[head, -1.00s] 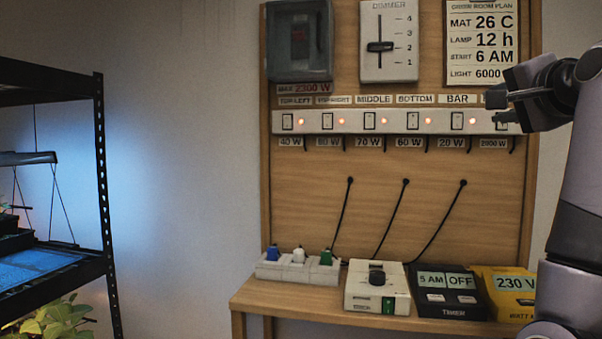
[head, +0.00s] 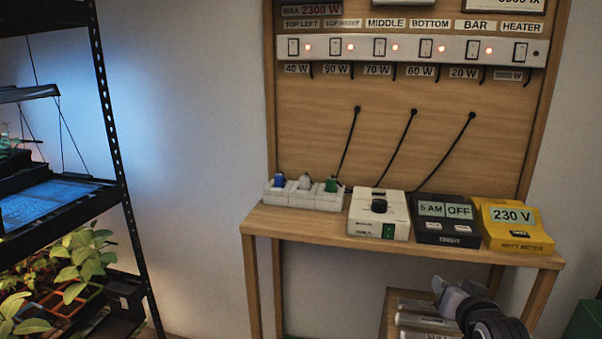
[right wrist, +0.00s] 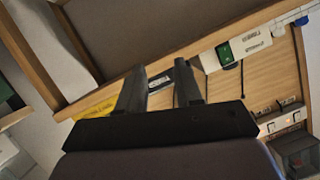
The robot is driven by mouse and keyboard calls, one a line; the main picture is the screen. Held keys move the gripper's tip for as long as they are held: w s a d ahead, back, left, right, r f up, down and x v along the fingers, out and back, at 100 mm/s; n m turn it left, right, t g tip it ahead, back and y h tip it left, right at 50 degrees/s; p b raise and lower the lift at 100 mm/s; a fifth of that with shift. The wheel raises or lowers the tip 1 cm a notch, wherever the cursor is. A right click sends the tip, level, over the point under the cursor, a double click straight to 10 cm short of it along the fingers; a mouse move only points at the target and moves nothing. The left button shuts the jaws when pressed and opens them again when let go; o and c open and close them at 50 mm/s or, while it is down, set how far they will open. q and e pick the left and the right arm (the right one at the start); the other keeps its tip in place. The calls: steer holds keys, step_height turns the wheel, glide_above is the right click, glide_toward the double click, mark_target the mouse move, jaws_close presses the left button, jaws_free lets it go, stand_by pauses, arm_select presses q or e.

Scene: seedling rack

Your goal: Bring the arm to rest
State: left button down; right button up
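My right arm comes in at the bottom right of the head view. Its gripper (head: 440,290) hangs low, in front of and below the bench top, clear of the switch strip. In the right wrist view the two fingers (right wrist: 158,72) stand apart with nothing between them. The switch strip (head: 465,48) runs across the wooden board (head: 310,120). Its indicator lights glow red, except the one at the HEATER end, which is dark. My left gripper is not in view.
The bench (head: 300,222) carries a white socket block (head: 315,199), a dial box (head: 365,228), a timer (head: 445,232) reading 5 AM and OFF, and a yellow meter (head: 515,240) reading 230 V. A black plant rack (head: 120,180) stands left. Pale items lie low beside my gripper.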

steer(key=s+a+f+n+g+y+p, duration=0.1)
steer(key=s+a+f+n, duration=0.1)
steer(key=s+f, duration=0.4)
steer(key=s+a+f+n+g+y, duration=0.1)
steer(key=s+a+f, duration=0.3)
steer(key=s, duration=1)
steer(key=s+a+f+n+g+y+p, duration=0.1)
steer(key=s+a+f+n, duration=0.2)
steer(key=s+f, duration=0.6)
steer(key=shift+s+a+f+n+p, duration=0.3)
steer(key=shift+s+f+n, duration=0.1)
steer(key=shift+n, duration=0.1)
steer(key=shift+d+g, duration=0.1)
steer(key=shift+g, duration=0.2)
